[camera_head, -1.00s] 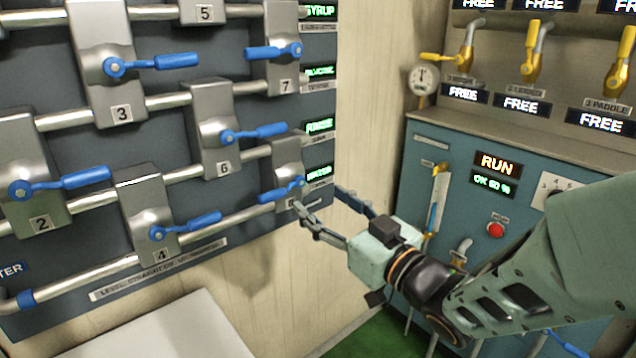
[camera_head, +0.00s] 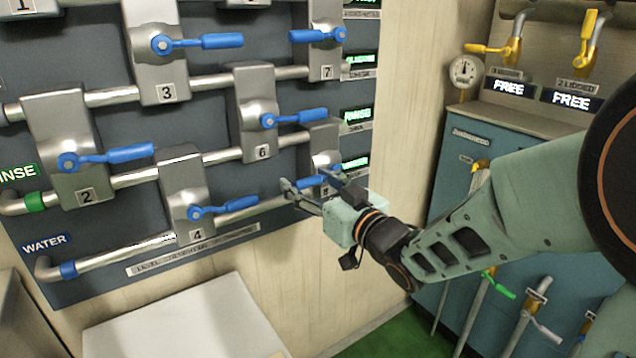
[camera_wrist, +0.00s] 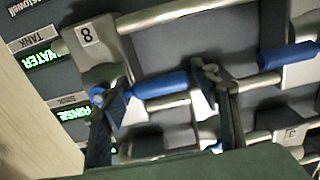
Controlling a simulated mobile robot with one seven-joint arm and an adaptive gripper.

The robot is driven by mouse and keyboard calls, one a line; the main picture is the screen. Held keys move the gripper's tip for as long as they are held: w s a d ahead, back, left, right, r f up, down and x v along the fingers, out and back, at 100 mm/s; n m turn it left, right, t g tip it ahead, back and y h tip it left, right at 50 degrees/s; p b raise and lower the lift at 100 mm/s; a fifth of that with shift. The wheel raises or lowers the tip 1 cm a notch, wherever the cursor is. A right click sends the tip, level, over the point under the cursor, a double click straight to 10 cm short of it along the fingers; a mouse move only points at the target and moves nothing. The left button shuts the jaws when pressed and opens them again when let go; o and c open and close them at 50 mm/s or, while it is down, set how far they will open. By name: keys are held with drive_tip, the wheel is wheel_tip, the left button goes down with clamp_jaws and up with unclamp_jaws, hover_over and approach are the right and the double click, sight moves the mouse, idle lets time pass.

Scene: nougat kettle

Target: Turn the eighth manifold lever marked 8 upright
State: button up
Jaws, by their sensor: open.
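The eighth manifold valve (camera_head: 325,140) is a grey metal block low on the right of the dark panel, partly hidden by my gripper. Its label 8 shows clearly, upside down, in the wrist view (camera_wrist: 86,36). Its blue lever (camera_head: 311,182) points left and slightly down from its pivot, close to the line of the pipe, not upright. My gripper (camera_head: 306,180) is open at this lever. In the wrist view the lever (camera_wrist: 160,84) spans the gap between my two spread fingers (camera_wrist: 165,105), one near the pivot, one past the handle's free end. I cannot tell whether they touch it.
Neighbouring blue levers 4 (camera_head: 222,208), 6 (camera_head: 290,118) and 7 (camera_head: 318,35) are close by. A pale flat-topped box (camera_head: 180,325) stands below the panel. A teal cabinet (camera_head: 455,165) with yellow levers is to the right.

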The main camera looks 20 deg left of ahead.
clamp_jaws()
idle(0.5)
